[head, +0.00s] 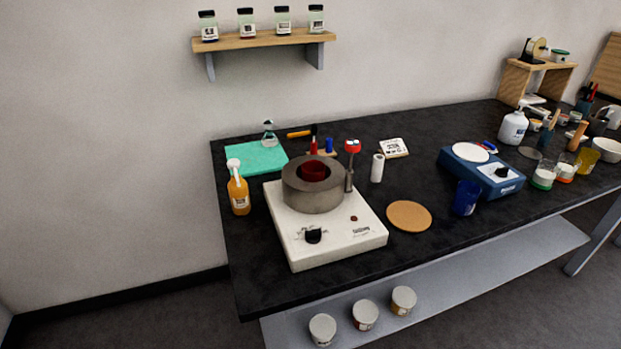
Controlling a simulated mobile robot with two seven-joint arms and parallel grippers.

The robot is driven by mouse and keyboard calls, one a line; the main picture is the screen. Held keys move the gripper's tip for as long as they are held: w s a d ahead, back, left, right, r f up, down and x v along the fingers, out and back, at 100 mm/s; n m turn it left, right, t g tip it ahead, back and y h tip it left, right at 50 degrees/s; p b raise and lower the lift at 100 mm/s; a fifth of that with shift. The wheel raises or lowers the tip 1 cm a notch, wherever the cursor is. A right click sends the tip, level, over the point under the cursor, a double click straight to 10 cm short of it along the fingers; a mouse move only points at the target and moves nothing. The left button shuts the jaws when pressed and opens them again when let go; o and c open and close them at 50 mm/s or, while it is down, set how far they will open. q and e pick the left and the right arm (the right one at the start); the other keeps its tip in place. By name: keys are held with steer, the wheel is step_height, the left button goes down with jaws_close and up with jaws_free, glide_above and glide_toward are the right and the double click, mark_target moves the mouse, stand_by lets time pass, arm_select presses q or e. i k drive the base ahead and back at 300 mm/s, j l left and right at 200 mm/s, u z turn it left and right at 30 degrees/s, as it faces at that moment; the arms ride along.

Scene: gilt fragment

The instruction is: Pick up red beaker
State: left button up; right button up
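A small red beaker (314,169) sits inside the round opening of a grey ring-shaped vessel (313,195). Only its dark red upper part shows; the vessel wall hides the rest. The vessel stands on a white hot plate (322,240) with a black knob, near the left end of the black table (270,283). A blue beaker (466,197) stands upright on the table to the right, in front of a blue device. Neither of my grippers is in view.
An orange spray bottle (239,190) stands left of the hot plate. A rod with a red top (352,148) rises close to the vessel's right side. The table's front strip is clear.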

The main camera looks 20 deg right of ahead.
mark_target(312, 171)
steer(key=i+j+z, duration=0.25)
steer(key=j, duration=0.6)
steer(key=j+z, duration=0.2)
steer(key=j, duration=0.65)
steer(key=i+j+z, duration=0.1)
steer(key=j+z, duration=0.15)
steer(key=j, duration=0.7)
steer(key=i+l, duration=0.35)
steer(key=l, duration=0.2)
